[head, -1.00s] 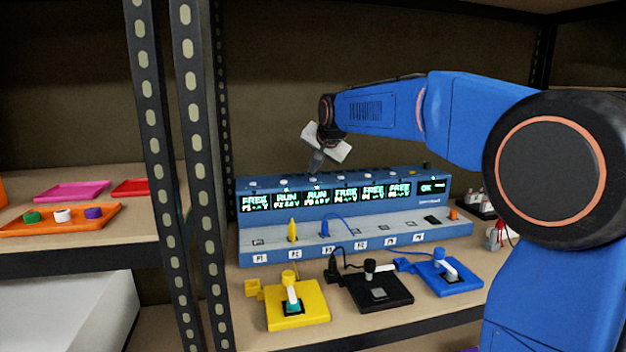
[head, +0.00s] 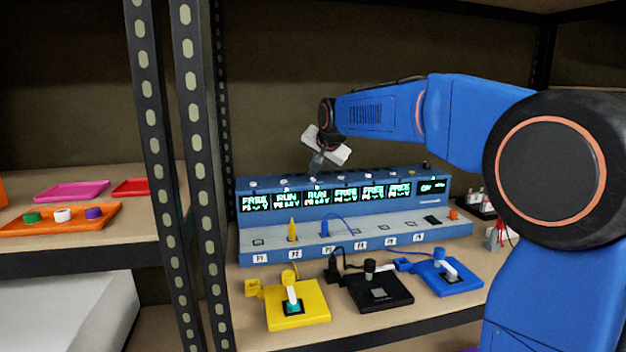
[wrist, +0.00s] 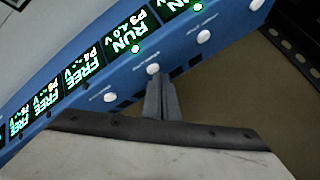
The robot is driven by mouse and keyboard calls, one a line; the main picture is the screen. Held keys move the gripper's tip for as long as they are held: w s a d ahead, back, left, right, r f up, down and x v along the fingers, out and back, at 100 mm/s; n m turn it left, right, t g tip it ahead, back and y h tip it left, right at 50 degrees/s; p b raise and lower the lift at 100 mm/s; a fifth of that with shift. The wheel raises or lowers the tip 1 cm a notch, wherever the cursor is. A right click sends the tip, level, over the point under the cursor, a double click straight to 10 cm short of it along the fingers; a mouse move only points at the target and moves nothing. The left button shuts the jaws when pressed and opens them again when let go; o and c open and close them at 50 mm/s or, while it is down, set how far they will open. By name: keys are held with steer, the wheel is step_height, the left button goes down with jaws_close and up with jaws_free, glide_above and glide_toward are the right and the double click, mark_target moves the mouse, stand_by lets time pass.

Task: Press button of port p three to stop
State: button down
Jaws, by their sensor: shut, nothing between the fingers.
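The blue charging station (head: 340,205) has a row of port displays with white buttons on its top edge. In the head view, the P3 display (head: 317,197) reads RUN. The wrist view shows the P3 display (wrist: 126,32) reading RUN 4.0 V, with a lit green light (wrist: 135,48). The white P3 button (wrist: 153,68) lies right at my fingertips. My gripper (wrist: 160,82) is shut and empty, pointing down at the button; it also shows in the head view (head: 315,173). I cannot tell whether the tips touch the button.
Neighbouring buttons (wrist: 204,36) and (wrist: 110,97) sit close on either side. Yellow (head: 312,314), black (head: 395,296) and blue (head: 462,284) devices stand in front. A shelf post (head: 190,130) rises at left.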

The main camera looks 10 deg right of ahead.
steer(key=shift+f, duration=0.1)
stand_by(0.3)
steer(key=shift+r, duration=0.55)
steer(key=shift+r, duration=0.1)
steer(key=shift+r, duration=2.9)
steer(key=shift+s, duration=0.1)
